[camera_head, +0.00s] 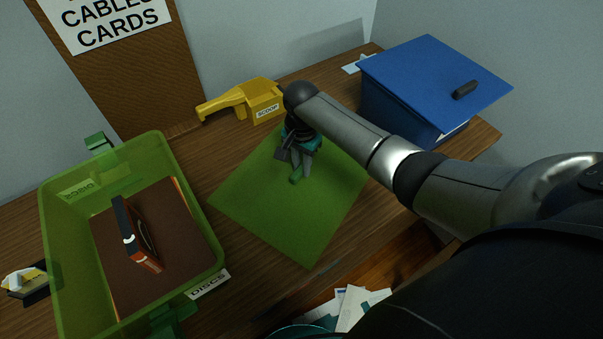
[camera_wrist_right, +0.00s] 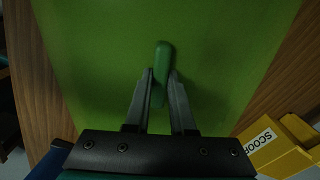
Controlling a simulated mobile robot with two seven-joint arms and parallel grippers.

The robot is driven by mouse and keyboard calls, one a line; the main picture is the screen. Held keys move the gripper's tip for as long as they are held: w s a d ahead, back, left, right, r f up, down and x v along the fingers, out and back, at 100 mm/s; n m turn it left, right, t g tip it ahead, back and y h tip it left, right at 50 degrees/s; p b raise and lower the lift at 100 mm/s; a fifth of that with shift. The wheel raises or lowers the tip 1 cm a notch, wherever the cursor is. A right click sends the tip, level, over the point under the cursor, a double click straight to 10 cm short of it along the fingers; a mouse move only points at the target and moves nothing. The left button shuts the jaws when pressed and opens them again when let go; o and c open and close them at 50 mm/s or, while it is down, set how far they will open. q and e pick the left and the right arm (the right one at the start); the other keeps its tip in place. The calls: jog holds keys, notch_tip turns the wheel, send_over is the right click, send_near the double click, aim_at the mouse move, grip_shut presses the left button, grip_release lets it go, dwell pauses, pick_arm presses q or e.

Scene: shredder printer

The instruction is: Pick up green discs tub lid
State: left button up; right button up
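The green discs tub lid (camera_head: 315,230) is a flat, see-through green square on the wooden desk, with a raised bar handle (camera_head: 296,176) in its middle. My right gripper (camera_head: 302,166) points down at the lid. In the right wrist view its two fingers (camera_wrist_right: 161,75) stand on either side of the handle, very close to it. I cannot tell whether they press on it. The lid (camera_wrist_right: 90,45) fills most of that view and looks flat. I see no clear gap between lid and desk. My left gripper is not in view.
A green tub (camera_head: 217,215) labelled DISCS holds a brown book-like item and a dark case at the left. A yellow scoop (camera_head: 245,101) stands behind the lid. A blue box (camera_head: 425,75) is at the back right. Papers (camera_head: 355,307) lie below the desk's front edge.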

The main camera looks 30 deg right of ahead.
aim_at(301, 166)
grip_shut()
jog(key=shift+r, duration=0.1)
jog(key=shift+r+p, duration=0.35)
jog(key=shift+r, duration=0.3)
notch_tip(301, 166, up, 18)
jog(key=p, duration=0.5)
jog(key=shift+r+p, duration=0.25)
jog(key=shift+p, duration=0.15)
